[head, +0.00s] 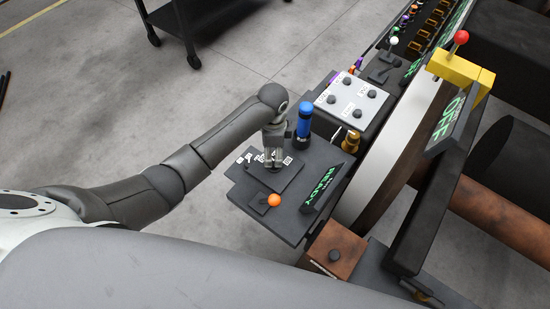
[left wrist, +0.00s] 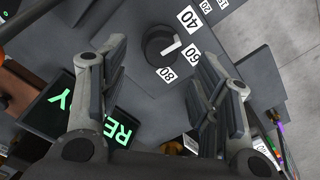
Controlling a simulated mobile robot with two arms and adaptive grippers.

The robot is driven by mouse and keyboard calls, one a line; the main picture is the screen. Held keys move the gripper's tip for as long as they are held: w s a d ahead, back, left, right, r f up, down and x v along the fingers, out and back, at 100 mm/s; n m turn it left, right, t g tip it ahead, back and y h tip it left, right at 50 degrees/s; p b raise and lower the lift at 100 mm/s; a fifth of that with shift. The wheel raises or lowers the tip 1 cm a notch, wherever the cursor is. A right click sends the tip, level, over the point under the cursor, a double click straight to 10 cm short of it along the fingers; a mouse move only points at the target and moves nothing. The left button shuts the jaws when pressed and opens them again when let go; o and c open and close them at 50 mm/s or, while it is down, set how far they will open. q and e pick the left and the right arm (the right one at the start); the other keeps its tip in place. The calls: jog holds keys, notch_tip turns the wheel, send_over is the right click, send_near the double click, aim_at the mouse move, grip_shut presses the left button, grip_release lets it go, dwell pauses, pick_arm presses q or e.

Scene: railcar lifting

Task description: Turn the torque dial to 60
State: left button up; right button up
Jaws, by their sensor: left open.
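The torque dial (left wrist: 158,46) is a round black knob with a white pointer line, on a dark panel in the left wrist view. Its pointer aims to the right, between the white labels 40 (left wrist: 188,19) and 60 (left wrist: 192,56). The label 80 (left wrist: 166,73) is below it. My left gripper (left wrist: 163,54) is open, with one finger on each side of the dial; I cannot tell whether they touch it. In the head view my left gripper (head: 273,164) points down over the console (head: 248,200) and hides the dial. My right gripper is not in view.
An orange-knobbed lever (head: 274,200) and a green READY display (head: 322,188) are close to the gripper. A blue handle (head: 304,122) stands behind it, by a grey button box (head: 340,110). A large wheel (head: 385,150) is at right. The floor at left is mostly clear.

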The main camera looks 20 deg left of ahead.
aim_at(274, 161)
pick_arm(q)
notch_tip(274, 161, down, 4)
jog(key=shift+r, duration=0.2)
notch_tip(274, 161, down, 3)
jog(key=shift+w+r, duration=0.1)
jog(key=shift+r, duration=0.05)
jog(key=c, duration=1)
jog(key=shift+c, duration=0.2)
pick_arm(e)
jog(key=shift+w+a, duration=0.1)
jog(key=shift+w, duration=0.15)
